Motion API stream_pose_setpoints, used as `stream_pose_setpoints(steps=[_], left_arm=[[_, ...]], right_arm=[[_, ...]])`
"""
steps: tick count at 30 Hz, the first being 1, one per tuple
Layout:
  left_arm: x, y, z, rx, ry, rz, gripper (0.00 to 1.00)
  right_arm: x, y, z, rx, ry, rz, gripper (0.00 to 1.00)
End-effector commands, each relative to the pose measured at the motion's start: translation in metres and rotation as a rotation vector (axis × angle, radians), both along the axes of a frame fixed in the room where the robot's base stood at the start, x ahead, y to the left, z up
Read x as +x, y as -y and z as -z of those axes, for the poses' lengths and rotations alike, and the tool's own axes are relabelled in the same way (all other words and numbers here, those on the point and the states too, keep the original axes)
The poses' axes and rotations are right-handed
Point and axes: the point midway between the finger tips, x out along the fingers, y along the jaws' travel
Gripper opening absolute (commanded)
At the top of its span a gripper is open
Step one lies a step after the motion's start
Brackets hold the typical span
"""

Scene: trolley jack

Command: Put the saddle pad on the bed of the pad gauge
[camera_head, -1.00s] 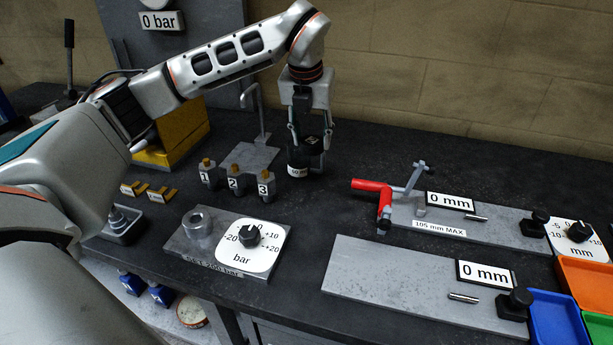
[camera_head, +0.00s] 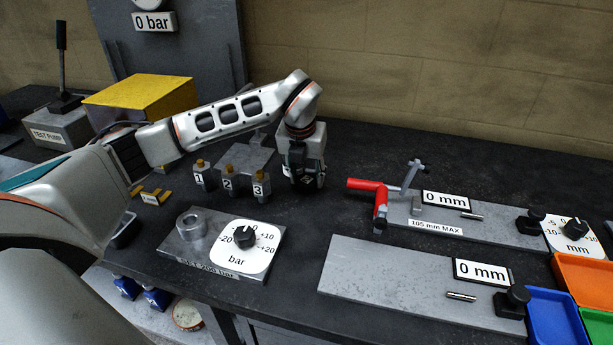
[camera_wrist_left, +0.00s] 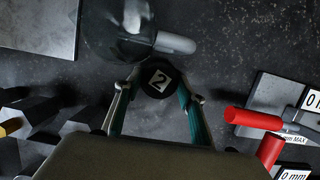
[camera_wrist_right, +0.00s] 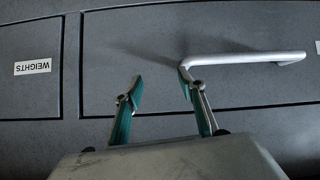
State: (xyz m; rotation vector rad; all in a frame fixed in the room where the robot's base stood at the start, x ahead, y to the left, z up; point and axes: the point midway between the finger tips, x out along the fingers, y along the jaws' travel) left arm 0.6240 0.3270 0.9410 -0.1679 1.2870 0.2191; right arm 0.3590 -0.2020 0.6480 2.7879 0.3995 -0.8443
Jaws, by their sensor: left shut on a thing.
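Two flat grey gauge plates lie to the right: a front one (camera_head: 400,288) with a 0 mm display and an empty bed, and a rear one (camera_head: 480,233) marked 105 mm MAX. Neither is labelled pad gauge. My right gripper (camera_wrist_right: 157,92) is open and empty.
Brass-topped blocks (camera_head: 230,184) numbered 1 to 3 stand just left of my left gripper. A red-handled fitting (camera_head: 380,197) stands at the rear plate's left end. A bar gauge (camera_head: 190,243) lies in front. Coloured trays (camera_head: 554,318) are at right. A drawer handle (camera_wrist_right: 245,60) is near my right gripper.

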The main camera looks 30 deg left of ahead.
Motion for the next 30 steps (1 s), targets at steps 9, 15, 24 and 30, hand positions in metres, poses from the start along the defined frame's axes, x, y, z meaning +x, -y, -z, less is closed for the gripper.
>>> stream_pose_setpoints(steps=[9,15,24,30], left_arm=[[0.000,0.000,0.003,0.000,-0.001,0.001,0.56],[0.000,0.000,0.002,0.000,-0.001,0.001,0.56],[-0.003,0.001,-0.016,0.000,0.003,0.002,0.56],[-0.013,0.003,-0.055,0.001,0.006,0.001,0.56]], right_arm=[[0.000,0.000,0.001,0.000,0.000,0.000,0.40],[0.000,0.000,0.000,0.000,0.000,0.000,0.40],[0.000,0.000,-0.002,0.000,0.001,0.001,0.40],[0.001,0.000,-0.005,0.000,0.003,0.000,0.40]])
